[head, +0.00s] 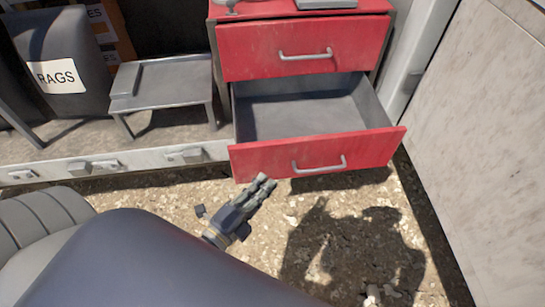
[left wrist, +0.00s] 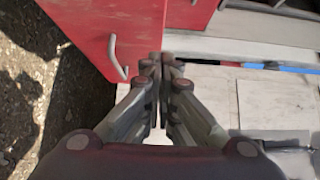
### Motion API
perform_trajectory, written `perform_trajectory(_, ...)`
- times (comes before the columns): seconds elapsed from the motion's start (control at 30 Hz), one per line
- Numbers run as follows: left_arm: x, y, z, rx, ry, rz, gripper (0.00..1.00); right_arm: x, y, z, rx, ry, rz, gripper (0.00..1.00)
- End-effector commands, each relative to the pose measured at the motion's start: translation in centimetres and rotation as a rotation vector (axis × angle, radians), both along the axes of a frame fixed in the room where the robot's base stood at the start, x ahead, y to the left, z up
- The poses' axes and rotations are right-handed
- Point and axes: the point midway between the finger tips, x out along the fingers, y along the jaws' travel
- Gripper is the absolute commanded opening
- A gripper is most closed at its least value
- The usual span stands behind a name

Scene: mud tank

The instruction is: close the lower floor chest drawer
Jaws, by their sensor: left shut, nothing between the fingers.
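The red floor chest has an upper drawer (head: 300,50) that is shut and a lower drawer (head: 270,158) that is pulled well out. The lower drawer's grey inside is visible and looks empty. Its front carries a metal bar handle (head: 320,165). My left gripper (head: 268,183) is shut and empty, just in front of the lower drawer front, left of the handle. In the left wrist view my shut fingertips (left wrist: 160,62) are beside a red drawer front (left wrist: 85,25) with a handle (left wrist: 115,58); contact cannot be told. My right gripper is out of view.
A grey step stool (head: 165,82) and a dark bag marked RAGS (head: 60,75) stand left of the chest. A pale panel (head: 490,130) rises close on the right. Gravelly ground (head: 300,235) lies open in front of the drawer.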

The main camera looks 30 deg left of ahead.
Motion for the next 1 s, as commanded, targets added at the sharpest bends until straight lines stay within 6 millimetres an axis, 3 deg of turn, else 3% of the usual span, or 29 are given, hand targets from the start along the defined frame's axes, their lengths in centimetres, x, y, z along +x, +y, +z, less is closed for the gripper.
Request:
perform_trajectory(0.27, 5.4, -1.0, 0.1, -0.002, -0.003, -0.001, 0.00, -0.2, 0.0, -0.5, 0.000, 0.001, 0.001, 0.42)
perform_trajectory(0.43, 7.4, 0.4, 0.0, 0.002, 0.000, -0.001, 0.00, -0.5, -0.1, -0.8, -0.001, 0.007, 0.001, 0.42)
perform_trajectory(0.63, 8.5, 1.2, 0.0, -0.002, 0.000, 0.000, 0.00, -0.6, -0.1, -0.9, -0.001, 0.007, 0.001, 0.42)
perform_trajectory(1.0, 8.6, 1.3, 0.0, -0.003, 0.002, 0.001, 0.00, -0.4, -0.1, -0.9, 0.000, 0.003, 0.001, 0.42)
